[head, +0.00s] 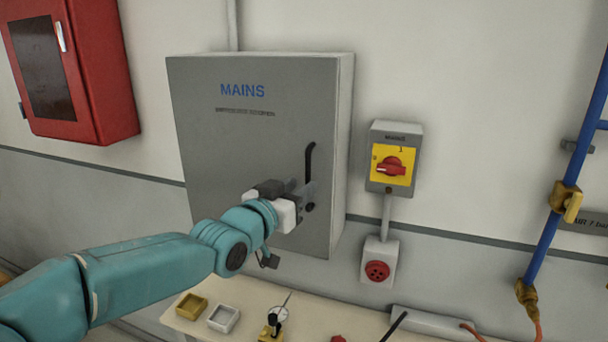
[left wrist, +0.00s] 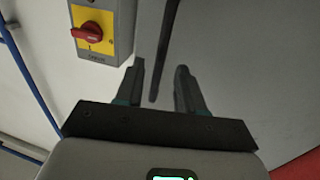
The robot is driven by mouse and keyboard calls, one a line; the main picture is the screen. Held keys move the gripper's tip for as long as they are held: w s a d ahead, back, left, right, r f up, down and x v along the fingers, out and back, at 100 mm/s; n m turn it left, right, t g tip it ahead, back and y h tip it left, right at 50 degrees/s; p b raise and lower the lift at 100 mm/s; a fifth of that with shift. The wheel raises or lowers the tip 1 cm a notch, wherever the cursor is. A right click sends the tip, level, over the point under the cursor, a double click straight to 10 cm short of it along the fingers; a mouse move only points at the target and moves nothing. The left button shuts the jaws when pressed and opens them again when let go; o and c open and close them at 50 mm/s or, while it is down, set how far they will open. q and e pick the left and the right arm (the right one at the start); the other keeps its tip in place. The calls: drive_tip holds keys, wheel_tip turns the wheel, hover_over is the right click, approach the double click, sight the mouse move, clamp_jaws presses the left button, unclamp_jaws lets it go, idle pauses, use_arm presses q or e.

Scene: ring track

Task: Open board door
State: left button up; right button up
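The grey board cabinet (head: 225,150) marked MAINS hangs on the wall, its door shut. Its black lever handle (head: 309,165) stands upright near the door's right edge. My left gripper (head: 303,192) reaches in from the left to the lower part of the handle. In the left wrist view the gripper (left wrist: 162,85) has its two fingers apart, with the dark handle (left wrist: 163,50) showing in the gap between them. I cannot tell whether either finger touches it. My right gripper is in neither view.
A red box (head: 105,80) hangs at left. A bench (head: 255,310) with small trays stands below. A blue pipe (head: 573,170) runs at right.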

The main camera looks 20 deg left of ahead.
use_arm(q)
drive_tip(key=shift+p+x, duration=0.35)
drive_tip(key=shift+x, duration=0.7)
drive_tip(key=shift+w+d, duration=0.1)
drive_tip(key=shift+w, duration=0.1)
drive_tip(key=shift+s, duration=0.1)
clamp_jaws()
drive_tip(key=shift+r, duration=0.1)
